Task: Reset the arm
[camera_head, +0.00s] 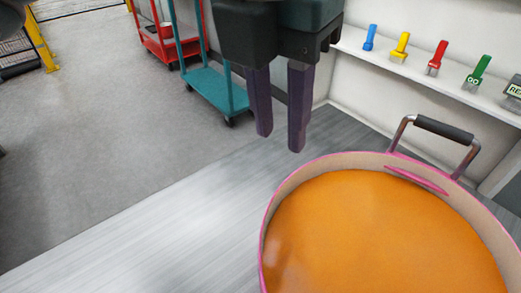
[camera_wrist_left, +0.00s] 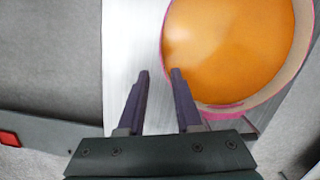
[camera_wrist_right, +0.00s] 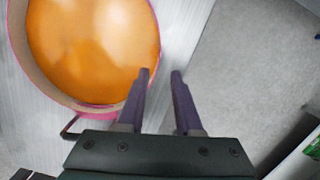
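My left gripper (camera_head: 280,142) hangs at the top middle of the head view, with its two purple fingers apart and nothing between them. Its open fingers also show in the left wrist view (camera_wrist_left: 160,74), beside a large round tub. The tub (camera_head: 281,194) has a pink rim, a tan inner wall, an orange inside and a dark-gripped metal handle. In the head view the left gripper is above and left of the tub rim. My right gripper (camera_wrist_right: 160,73) is open and empty in the right wrist view, near the tub rim. I cannot make it out in the head view.
The tub stands on a light grey striped surface (camera_head: 150,225). A teal cart (camera_head: 215,88) and a red cart (camera_head: 165,45) stand behind on open grey floor. A white wall shelf (camera_head: 430,78) holds blue, yellow, red and green tools. A yellow post (camera_head: 40,40) stands at far left.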

